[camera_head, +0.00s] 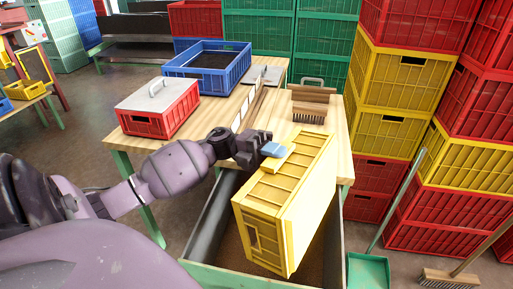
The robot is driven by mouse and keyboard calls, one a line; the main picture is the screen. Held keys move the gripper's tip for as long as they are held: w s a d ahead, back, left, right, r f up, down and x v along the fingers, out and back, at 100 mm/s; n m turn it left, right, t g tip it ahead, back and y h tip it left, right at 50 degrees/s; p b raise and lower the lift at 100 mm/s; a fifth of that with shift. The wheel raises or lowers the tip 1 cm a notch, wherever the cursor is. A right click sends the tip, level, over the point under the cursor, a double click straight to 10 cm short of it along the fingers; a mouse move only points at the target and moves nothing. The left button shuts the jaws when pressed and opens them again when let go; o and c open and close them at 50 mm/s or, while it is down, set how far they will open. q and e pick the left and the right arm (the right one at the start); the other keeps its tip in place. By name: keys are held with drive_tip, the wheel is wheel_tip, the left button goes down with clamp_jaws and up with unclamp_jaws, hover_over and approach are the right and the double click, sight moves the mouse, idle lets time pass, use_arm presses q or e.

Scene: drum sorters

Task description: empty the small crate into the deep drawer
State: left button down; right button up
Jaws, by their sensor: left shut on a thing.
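A yellow crate (283,187) is tipped steeply over the open deep drawer (208,226) in the front of the wooden table. Its ribbed faces show to me; its opening and anything inside are hidden. My left gripper (270,148) is shut at the crate's upper edge, on a yellow tab there, with a blue piece at the fingertips. The crate covers much of the drawer. The visible part of the drawer has grey side walls and a brownish floor, and I cannot tell what lies under the crate. My right gripper is not in view.
On the table (239,104) stand a red crate with a grey lid (158,108), a blue crate (208,68) with dark contents, and a brush (309,112). Tall stacks of yellow and red crates (395,95) close off the right. A green dustpan (368,270) and a broom (448,278) stand at lower right.

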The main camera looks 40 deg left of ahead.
use_arm(q)
drive_tip(key=d+r+y+p, duration=0.1)
drive_tip(key=d+y+p, duration=0.1)
drive_tip(key=d, duration=0.1)
drive_tip(key=w+d+r+y+p, duration=0.1)
drive_tip(key=d+p, duration=0.2)
drive_tip(key=d, duration=0.1)
drive_tip(key=w+d+r+g+y+p, duration=0.1)
drive_tip(key=d+y+p, duration=0.1)
drive_tip(key=d+p, duration=0.1)
drive_tip(key=shift+w+d+r+y, duration=0.1)
drive_tip(key=shift+d+r+y, duration=0.05)
drive_tip(key=shift+r+y, duration=0.15)
drive_tip(key=w+d+f+g+y+p, duration=0.1)
drive_tip(key=w+d+f+y+p, duration=0.1)
drive_tip(key=d+f+y, duration=0.4)
drive_tip(key=w+d+f+g+y+p, duration=0.2)
drive_tip(key=d+f+y, duration=0.5)
drive_tip(key=d, duration=0.5)
drive_tip(key=shift+d+f+y+p, duration=0.25)
drive_tip(key=shift+f+y+p, duration=0.05)
drive_tip(key=shift+y, duration=0.1)
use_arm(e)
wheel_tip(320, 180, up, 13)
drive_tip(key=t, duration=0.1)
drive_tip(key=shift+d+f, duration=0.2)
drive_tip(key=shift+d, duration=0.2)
